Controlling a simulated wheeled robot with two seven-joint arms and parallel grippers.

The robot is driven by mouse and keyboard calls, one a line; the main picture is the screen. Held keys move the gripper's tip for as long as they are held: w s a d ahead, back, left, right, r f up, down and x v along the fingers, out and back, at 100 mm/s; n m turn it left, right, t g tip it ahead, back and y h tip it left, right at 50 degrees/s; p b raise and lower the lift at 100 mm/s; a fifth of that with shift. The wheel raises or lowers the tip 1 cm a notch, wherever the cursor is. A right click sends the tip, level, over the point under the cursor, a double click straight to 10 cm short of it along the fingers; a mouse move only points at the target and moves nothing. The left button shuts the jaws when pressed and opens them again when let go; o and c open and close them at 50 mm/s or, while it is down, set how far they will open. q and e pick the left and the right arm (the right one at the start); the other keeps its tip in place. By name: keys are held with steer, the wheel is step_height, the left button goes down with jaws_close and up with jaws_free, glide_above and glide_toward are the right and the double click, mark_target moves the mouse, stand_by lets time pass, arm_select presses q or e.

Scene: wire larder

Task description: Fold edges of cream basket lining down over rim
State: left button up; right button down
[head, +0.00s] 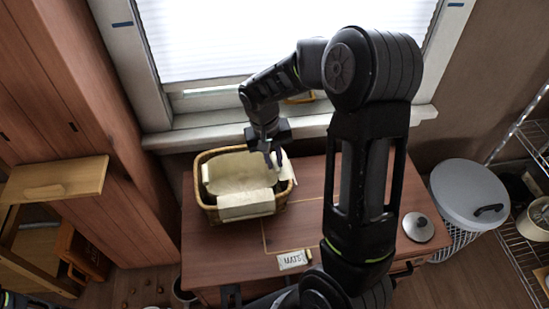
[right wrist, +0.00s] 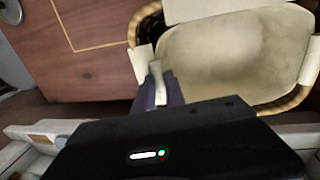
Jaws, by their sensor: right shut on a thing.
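A wicker basket (head: 207,210) stands on the wooden table with a cream lining (head: 232,170) inside it. The lining's front flap (head: 247,204) hangs outside over the front rim. A right-hand flap (head: 286,168) shows at the right rim, and also at the left of the basket in the right wrist view (right wrist: 143,64). My right gripper (head: 272,158) is at the basket's back right corner. In the right wrist view its fingers (right wrist: 157,85) are shut on a pale piece of the lining beside the rim. The back rim is partly hidden by the gripper.
The table (head: 215,255) carries a small lettered tag (head: 293,260) and a round metal lid (head: 416,227). A window sill (head: 200,140) runs close behind the basket. A large lidded bin (head: 468,192) and wire shelving (head: 520,240) stand at the right.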

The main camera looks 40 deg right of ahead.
steer(key=shift+s+f+g+h, duration=0.1)
steer(key=shift+f+g+h, duration=0.1)
steer(key=shift+g+h, duration=0.15)
stand_by(0.6)
steer(key=c, duration=1.7)
jaws_free()
steer(key=shift+c, duration=0.2)
steer(key=shift+o, duration=0.5)
steer(key=shift+r, duration=0.1)
steer(key=o, duration=0.5)
steer(key=shift+w, duration=0.2)
steer(key=shift+r, duration=0.15)
steer(key=p+v, duration=0.1)
steer(key=v, duration=0.6)
steer(key=shift+a+r, duration=0.1)
steer(key=shift+r, duration=0.2)
